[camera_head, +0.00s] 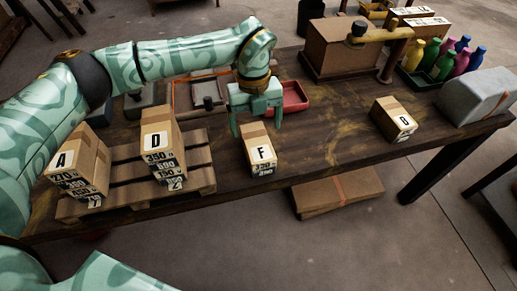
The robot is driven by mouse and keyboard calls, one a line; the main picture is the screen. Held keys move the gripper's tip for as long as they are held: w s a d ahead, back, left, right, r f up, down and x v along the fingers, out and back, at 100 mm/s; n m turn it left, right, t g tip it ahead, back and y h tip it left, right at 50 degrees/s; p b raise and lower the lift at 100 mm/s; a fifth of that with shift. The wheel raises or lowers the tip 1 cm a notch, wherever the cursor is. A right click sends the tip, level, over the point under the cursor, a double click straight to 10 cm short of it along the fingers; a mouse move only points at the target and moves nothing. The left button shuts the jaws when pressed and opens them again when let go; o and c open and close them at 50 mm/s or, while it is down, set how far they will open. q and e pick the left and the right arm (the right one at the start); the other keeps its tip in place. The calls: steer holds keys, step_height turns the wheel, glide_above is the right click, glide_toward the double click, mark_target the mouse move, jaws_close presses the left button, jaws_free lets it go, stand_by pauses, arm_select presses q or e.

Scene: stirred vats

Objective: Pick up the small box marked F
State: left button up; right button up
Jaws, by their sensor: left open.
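The small box marked F (260,152) stands on the dark wooden table, just right of the pallet. It is cardboard brown with a white label on its near face. My left gripper (256,122) is open above the box, its fingers pointing down. One finger shows at the left of the box's top and one at the right. I cannot tell whether they touch the box. My right gripper is not in view.
On a wooden pallet (128,197) stand boxes marked A (77,172) and D (162,146). A box marked G (393,119) stands to the right. A red tray (293,97) lies behind the gripper. Table between F and G is clear.

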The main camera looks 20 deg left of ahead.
mark_target(257, 141)
arm_select(q)
steer(key=f, duration=0.3)
steer(key=shift+s+d+f+b, duration=0.2)
steer(key=shift+f+b, duration=0.1)
steer(key=shift+b, duration=0.1)
steer(key=f+b, duration=0.1)
steer(key=f, duration=0.1)
steer(key=f+b, duration=0.1)
steer(key=f, duration=0.2)
steer(key=shift+s+d+f+b, duration=0.15)
steer(key=shift+s+d+b, duration=0.05)
steer(key=shift+b, duration=0.15)
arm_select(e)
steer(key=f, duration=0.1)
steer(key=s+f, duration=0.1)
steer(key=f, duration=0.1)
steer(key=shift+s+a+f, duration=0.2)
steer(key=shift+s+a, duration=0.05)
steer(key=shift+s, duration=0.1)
arm_select(q)
steer(key=shift+r, duration=0.2)
steer(key=shift+c, duration=0.9)
steer(key=c, duration=1.1)
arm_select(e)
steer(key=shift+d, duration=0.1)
